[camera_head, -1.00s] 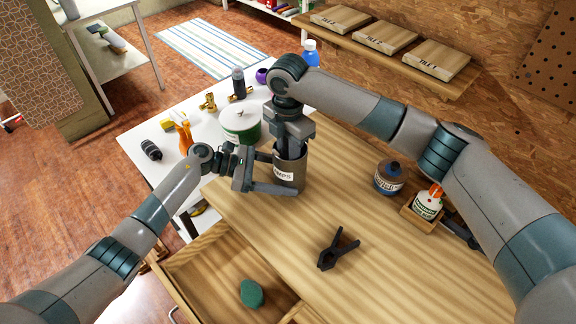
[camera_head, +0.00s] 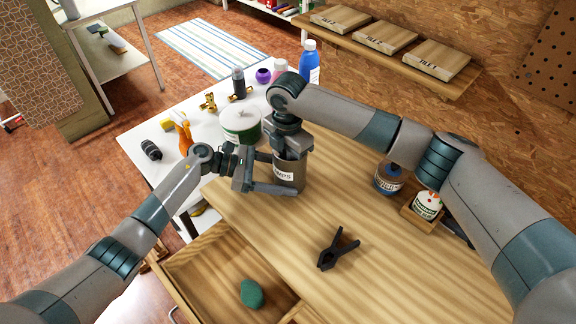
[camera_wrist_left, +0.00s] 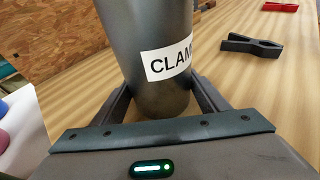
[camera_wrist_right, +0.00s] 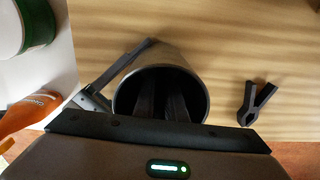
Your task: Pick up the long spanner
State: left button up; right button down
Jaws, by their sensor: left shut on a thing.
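I cannot make out a long spanner in any view. My left gripper (camera_head: 284,173) is shut around the outside of a dark metal can (camera_head: 289,172) labelled CLAMPS; the can also shows between its fingers in the left wrist view (camera_wrist_left: 150,28). The can stands upright on the wooden bench. My right gripper (camera_wrist_right: 161,98) points down into the can's open mouth (camera_wrist_right: 196,82). Its two fingers show a narrow gap with nothing visible between them. The inside of the can is dark, and its contents are hidden.
A black clamp (camera_head: 337,249) lies on the bench (camera_head: 290,225). A dark item (camera_head: 457,232) lies partly behind my right arm. An open drawer (camera_head: 205,273) holds a green object (camera_head: 252,293).

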jog(key=shift+r, duration=0.1)
notch_tip(320, 180, up, 18)
dwell(0.8)
dwell(0.3)
pick_arm(q)
jog(key=o, duration=0.9)
jog(key=shift+a, duration=0.15)
jog(key=v, duration=1.1)
jog(key=shift+a+r, duration=0.15)
jog(key=shift+a, duration=0.25)
